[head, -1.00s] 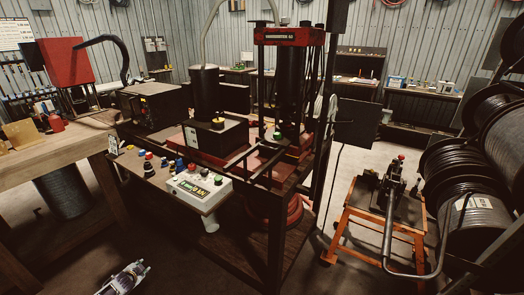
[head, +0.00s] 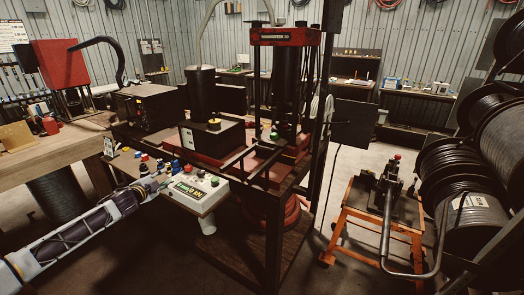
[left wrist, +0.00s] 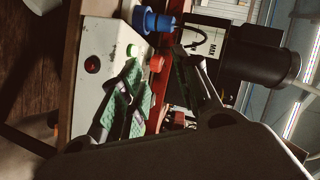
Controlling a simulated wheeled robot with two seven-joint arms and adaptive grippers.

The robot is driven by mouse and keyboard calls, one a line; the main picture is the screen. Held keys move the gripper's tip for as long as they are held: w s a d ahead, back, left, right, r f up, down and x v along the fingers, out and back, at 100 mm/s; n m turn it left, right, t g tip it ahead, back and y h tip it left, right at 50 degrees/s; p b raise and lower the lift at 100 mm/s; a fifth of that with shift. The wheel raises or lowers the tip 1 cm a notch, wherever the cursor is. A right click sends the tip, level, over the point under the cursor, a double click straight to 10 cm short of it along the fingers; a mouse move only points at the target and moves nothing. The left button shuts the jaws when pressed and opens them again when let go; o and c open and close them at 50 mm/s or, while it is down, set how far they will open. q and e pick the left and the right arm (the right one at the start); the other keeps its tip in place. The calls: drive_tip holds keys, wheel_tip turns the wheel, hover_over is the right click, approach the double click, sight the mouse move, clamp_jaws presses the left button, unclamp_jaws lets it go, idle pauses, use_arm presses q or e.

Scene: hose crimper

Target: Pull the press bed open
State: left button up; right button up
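The hose press stands in the middle of the head view, with a red top head (head: 286,37) and dark columns. Its red lower bed (head: 262,168) lies between the columns, with dark bars along its front. My left gripper (head: 152,174) is at the end of the arm coming in from the lower left, over the shelf left of the control box. In the left wrist view my left gripper (left wrist: 158,82) shows green-padded fingers spread apart, with nothing seen between them. It is apart from the press bed. My right gripper is not in view.
A wooden bench (head: 50,150) stands left. An orange stand (head: 375,225) and hose reels (head: 470,200) stand right.

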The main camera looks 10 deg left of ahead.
use_arm(q)
drive_tip(key=s+d+r+m+h, duration=0.2)
drive_tip(key=s+d+r+m, duration=0.1)
drive_tip(key=d, duration=0.6)
drive_tip(key=s+d+r+m+h, duration=0.2)
drive_tip(key=d+r, duration=0.3)
drive_tip(key=d, duration=0.5)
drive_tip(key=s+d+r+m+h, duration=0.3)
drive_tip(key=s+d+r, duration=0.1)
drive_tip(key=d, duration=0.6)
drive_tip(key=shift+s+d+r+m, duration=0.15)
drive_tip(key=shift+s+d+m, duration=0.1)
drive_tip(key=shift+s+m, duration=0.2)
drive_tip(key=shift+a, duration=0.15)
drive_tip(key=shift+m, duration=0.35)
